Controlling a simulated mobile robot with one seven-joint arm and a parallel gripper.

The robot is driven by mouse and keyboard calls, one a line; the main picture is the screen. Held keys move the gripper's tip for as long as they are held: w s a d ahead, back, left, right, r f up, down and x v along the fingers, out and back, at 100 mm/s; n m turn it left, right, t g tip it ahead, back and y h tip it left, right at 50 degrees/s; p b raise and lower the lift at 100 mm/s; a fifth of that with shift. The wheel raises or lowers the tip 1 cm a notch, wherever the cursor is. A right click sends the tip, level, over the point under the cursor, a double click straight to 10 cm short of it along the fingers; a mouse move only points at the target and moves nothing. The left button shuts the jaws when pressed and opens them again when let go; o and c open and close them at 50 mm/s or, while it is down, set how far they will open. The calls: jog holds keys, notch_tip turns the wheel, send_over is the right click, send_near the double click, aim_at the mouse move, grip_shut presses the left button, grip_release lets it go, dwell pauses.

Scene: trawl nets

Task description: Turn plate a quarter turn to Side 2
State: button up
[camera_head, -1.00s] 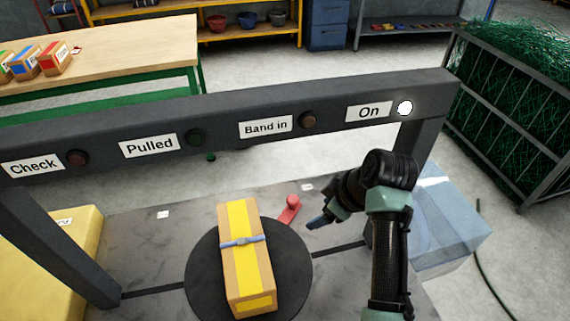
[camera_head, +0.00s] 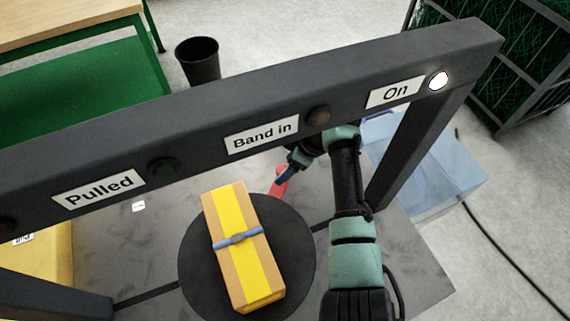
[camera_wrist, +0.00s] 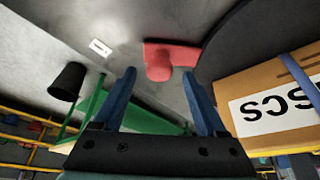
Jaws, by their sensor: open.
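The plate (camera_head: 200,272) is a dark round disc on the grey bench top. A cardboard box (camera_head: 222,212) with a yellow stripe lies on it, with a blue band (camera_head: 254,236) around its middle. A red handle (camera_head: 281,182) sticks out at the plate's far edge. My gripper (camera_head: 281,179) is at the handle, partly covering it. In the wrist view my gripper (camera_wrist: 159,73) has its two blue fingers spread apart, with the red handle (camera_wrist: 168,60) just beyond and between the tips. Contact cannot be told. The plate's side mark is not readable.
A dark frame beam (camera_head: 215,150) with labelled lamps crosses above the bench; the "On" lamp (camera_head: 438,80) is lit white. A bluish clear bin (camera_head: 430,175) stands right, a yellow box (camera_head: 45,262) left. A black bucket (camera_head: 197,60) stands on the floor behind.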

jog(key=shift+x, duration=0.75)
grip_shut()
dwell(0.9)
